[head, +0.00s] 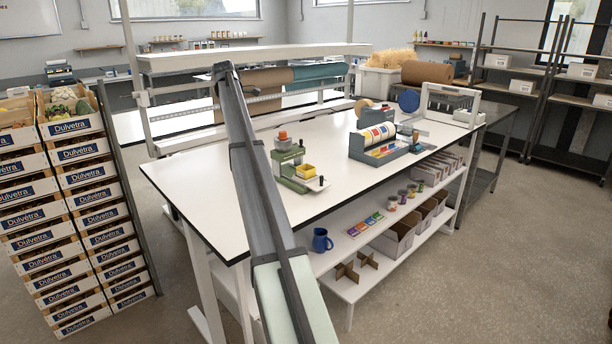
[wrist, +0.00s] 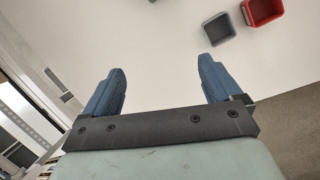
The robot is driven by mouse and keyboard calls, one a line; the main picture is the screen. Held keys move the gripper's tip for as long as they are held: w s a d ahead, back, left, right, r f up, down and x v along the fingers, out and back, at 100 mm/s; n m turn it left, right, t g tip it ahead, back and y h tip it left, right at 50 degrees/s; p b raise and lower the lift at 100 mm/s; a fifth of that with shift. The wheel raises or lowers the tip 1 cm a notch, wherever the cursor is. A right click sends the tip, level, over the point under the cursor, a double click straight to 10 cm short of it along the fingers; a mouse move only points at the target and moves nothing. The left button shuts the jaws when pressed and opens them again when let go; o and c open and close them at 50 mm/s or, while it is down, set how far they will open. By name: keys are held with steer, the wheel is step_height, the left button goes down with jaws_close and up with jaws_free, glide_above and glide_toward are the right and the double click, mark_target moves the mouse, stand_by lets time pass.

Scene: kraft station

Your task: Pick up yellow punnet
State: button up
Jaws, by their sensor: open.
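A small yellow open box, which looks like the yellow punnet (head: 305,170), sits at the green device (head: 285,162) on the white table (head: 205,172). It is small in the head view, and I cannot tell exactly what it rests on. The yellow punnet does not show in the wrist view. My gripper (wrist: 162,66) is open, with two blue fingers apart and nothing between them, over a plain pale surface. In the head view my arm crosses the table left of the punnet, and I cannot make out the fingers there.
The wrist view shows a grey container (wrist: 218,29) and a red container (wrist: 262,10) at upper right, beyond the fingers. A grey dispenser (head: 375,150) with coloured rolls stands right of the green device. Stacked Dulvetra crates (head: 83,180) stand left. The table's front left is clear.

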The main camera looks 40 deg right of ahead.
steer(key=s+d+r+n+g+y, duration=0.1)
steer(key=s+d, duration=0.5)
steer(key=d, duration=0.2)
steer(key=s+d+r+n, duration=0.1)
steer(key=s+d, duration=0.4)
steer(key=d, duration=0.3)
steer(key=n+y, duration=0.2)
steer(key=n, duration=0.1)
glide_above(307, 167)
steer(key=s+a, duration=0.2)
steer(key=a, duration=0.1)
step_height(307, 167, down, 5)
steer(key=f, duration=0.8)
steer(key=shift+d+f, duration=0.2)
steer(key=shift+s+d+f, duration=0.1)
steer(key=shift+f, duration=1.35)
steer(key=shift+s+d+f, duration=0.1)
steer(key=shift+f, duration=1.3)
steer(key=c, duration=1.1)
steer(key=shift+w+r, duration=0.1)
steer(key=shift+r, duration=0.05)
